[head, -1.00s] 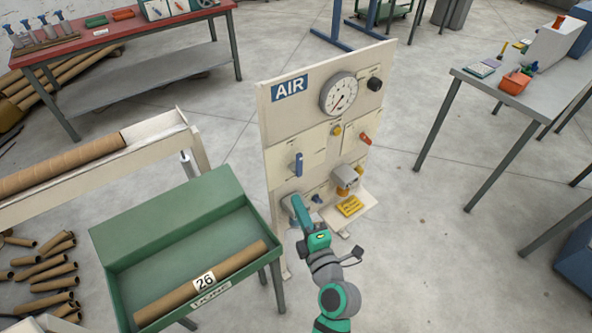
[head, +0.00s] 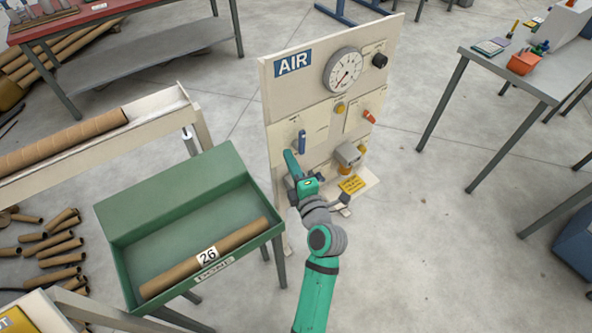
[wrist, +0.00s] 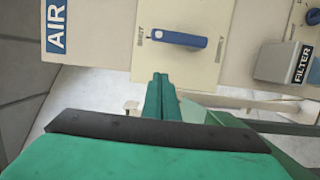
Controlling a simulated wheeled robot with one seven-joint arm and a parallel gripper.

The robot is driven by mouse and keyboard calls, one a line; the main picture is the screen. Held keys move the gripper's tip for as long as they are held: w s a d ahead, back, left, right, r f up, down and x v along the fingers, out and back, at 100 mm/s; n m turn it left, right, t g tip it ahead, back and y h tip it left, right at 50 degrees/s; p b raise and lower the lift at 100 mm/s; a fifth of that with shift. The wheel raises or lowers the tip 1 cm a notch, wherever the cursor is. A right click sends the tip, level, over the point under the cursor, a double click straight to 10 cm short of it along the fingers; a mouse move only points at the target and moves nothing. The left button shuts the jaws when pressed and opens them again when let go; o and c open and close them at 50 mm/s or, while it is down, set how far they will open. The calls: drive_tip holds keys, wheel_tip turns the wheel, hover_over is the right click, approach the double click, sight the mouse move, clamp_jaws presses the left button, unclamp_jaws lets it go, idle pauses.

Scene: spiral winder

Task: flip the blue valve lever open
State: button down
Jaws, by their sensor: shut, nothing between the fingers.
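The blue valve lever (head: 302,142) is on the left part of the cream AIR panel (head: 285,115), below the AIR sign. It stands upright in the head view. In the wrist view the same blue lever (wrist: 179,39) lies across the upper middle, between printed labels, one of which reads SHUT. My gripper (head: 289,155) is just below the lever in the head view. In the wrist view its green fingers (wrist: 162,80) are closed together and empty, just below the lever with a small gap in the picture. I cannot tell whether they touch the panel.
The round gauge (head: 343,69), red lever (head: 369,117) and grey filter (head: 347,153) are on the same panel to the right. A green trough (head: 181,204) holding a cardboard tube stands close left of my arm.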

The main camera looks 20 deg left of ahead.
sight(299, 148)
drive_tip(key=shift+w+d, duration=0.25)
drive_tip(key=shift+w, duration=1.05)
drive_tip(key=shift+w+d, duration=0.2)
drive_tip(key=shift+w, duration=1.05)
